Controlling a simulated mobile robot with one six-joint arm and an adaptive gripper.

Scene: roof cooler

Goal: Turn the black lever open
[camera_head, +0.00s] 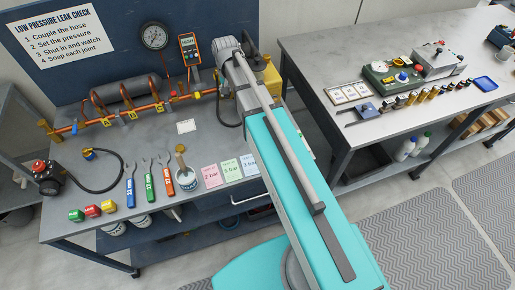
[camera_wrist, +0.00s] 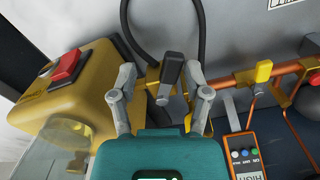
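The black lever (camera_wrist: 171,68) stands up in the wrist view on a brass valve fitting at the end of the copper pipe (camera_wrist: 240,80). My gripper (camera_wrist: 162,78) is open, with one finger on each side of the lever. Gaps show between both fingers and the lever, and I see no clear contact. In the head view my gripper is at the back of the bench near the pipe's right end, and my arm hides the lever there.
A yellow box with a red button (camera_wrist: 68,66) stands close left of my gripper in the wrist view. A black hose (camera_wrist: 203,30) loops behind the lever. A yellow lever (camera_wrist: 264,71) and an orange meter (camera_wrist: 244,155) are at the right. Wrenches (camera_head: 148,182) lie on the bench (camera_head: 100,215).

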